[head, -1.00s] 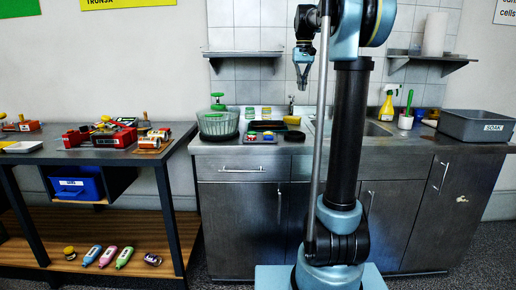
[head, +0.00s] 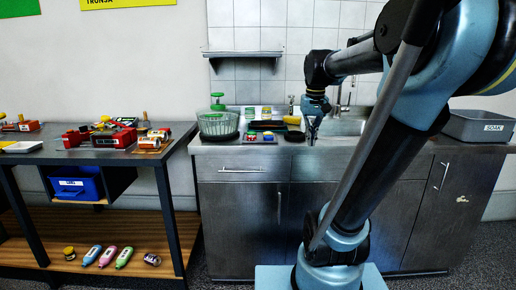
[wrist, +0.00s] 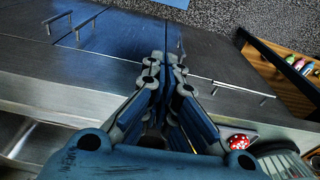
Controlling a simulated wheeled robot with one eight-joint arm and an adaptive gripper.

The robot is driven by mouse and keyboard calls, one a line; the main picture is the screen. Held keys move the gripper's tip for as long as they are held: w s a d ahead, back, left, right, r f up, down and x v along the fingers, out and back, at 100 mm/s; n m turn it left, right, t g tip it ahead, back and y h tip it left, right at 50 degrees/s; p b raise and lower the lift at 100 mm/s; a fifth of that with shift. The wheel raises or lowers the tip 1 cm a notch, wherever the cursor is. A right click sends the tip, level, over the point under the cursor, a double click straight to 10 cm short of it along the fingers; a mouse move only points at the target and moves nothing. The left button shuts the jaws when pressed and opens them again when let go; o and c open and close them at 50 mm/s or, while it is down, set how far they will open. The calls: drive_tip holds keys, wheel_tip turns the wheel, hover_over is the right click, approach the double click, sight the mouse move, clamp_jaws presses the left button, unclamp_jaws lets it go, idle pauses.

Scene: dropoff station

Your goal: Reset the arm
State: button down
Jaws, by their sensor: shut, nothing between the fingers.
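My gripper (head: 312,133) points down at the front edge of the steel counter (head: 376,148) in the head view, just right of the small tray of items. My arm leans to the right and reaches back across the sink area, hiding part of it. In the wrist view my gripper (wrist: 163,62) has its fingers together with nothing between them, above the counter edge and the cabinet fronts (wrist: 85,50).
A salad spinner (head: 218,123) and a dark tray (head: 267,127) stand left of my gripper. A grey tub (head: 478,126) marked SOAK stands right. A workbench (head: 30,155) with red tools and a blue bin (head: 76,185) is at left. Floor shows between bench and cabinets.

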drive_tip(key=s+f, duration=0.7)
drive_tip(key=f, duration=0.3)
drive_tip(key=s+f, duration=0.8)
drive_tip(key=f, duration=0.2)
drive_tip(key=shift+s+f+t, duration=0.2)
drive_tip(key=shift+f+t, duration=0.1)
drive_tip(key=shift+t, duration=0.1)
